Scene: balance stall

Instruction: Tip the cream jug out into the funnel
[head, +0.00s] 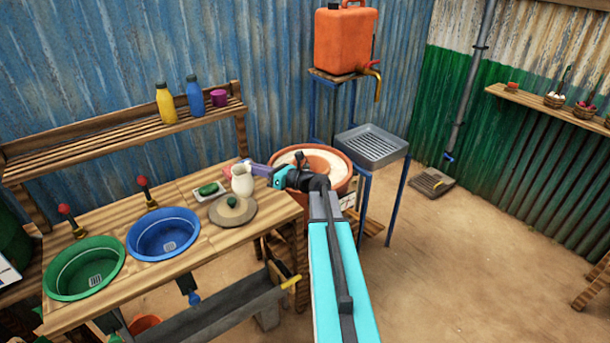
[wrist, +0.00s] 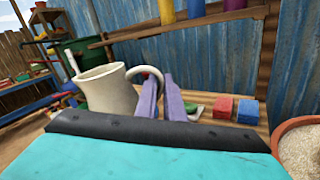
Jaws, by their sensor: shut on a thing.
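The cream jug (head: 242,181) looks about upright at the right end of the wooden bench, by a round board (head: 222,215). I cannot tell whether its base touches anything. My gripper (head: 260,170) reaches it from the right and is shut on its handle. In the wrist view the jug (wrist: 106,90) is left of my purple fingers (wrist: 163,100), with the handle loop running to them. The jug's inside is hidden. I cannot make out a funnel in either view.
A blue basin (head: 163,248) and a green basin (head: 62,285) sit on the bench. A small tray (head: 226,183) with a green item lies behind the board. A terracotta pot (head: 343,184) stands behind my arm. A metal drip tray (head: 371,144) stands farther back.

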